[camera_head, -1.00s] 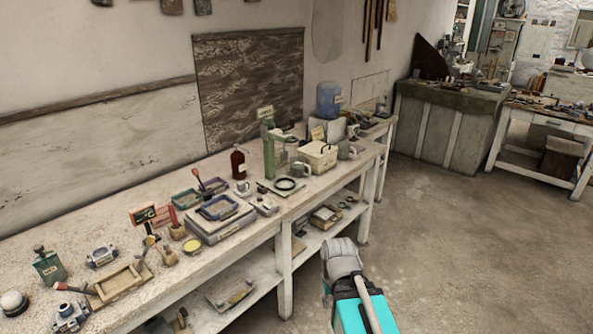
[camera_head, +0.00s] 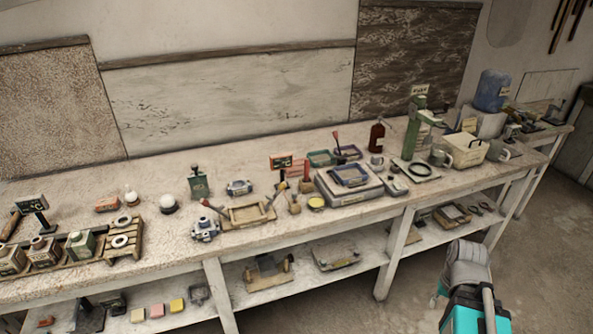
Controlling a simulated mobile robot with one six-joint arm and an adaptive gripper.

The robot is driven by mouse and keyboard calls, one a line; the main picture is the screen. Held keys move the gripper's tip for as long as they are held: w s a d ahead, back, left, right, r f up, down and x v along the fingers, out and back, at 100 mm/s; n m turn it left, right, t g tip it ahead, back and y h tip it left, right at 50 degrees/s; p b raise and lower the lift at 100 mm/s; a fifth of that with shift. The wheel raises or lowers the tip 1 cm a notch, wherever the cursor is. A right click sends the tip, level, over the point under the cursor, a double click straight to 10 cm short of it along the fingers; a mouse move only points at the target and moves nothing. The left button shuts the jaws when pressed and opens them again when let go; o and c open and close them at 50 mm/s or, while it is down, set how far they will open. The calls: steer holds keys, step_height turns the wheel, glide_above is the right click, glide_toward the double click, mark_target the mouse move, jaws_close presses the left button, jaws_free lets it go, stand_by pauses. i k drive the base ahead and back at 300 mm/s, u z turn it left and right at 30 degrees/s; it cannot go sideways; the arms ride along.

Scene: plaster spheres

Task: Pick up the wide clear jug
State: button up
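A wide, see-through blue jug (camera_head: 493,90) stands upright at the far right of the workbench (camera_head: 300,150), on a pale box-like stand. It has a small label on its side. It is the only large clear jug that I can make out, and I cannot tell whether it is the one named. My grey and teal arm shows at the bottom right, below and in front of the bench, well away from the jug. My gripper's fingers are not in view.
A green press-like device (camera_head: 418,125), a white box with a handle (camera_head: 461,150) and a dark red bottle (camera_head: 377,136) stand on the bench's right half. Small tools and trays crowd the middle. The floor (camera_head: 540,235) at the right is clear.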

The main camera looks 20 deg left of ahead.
mark_target(439, 153)
steer(key=k, duration=0.65)
steer(key=z, duration=0.5)
steer(key=i, duration=0.85)
steer(key=z, duration=0.7)
steer(key=i, duration=1.5)
steer(key=u, duration=0.75)
steer(key=i, duration=0.5)
steer(key=u, duration=0.5)
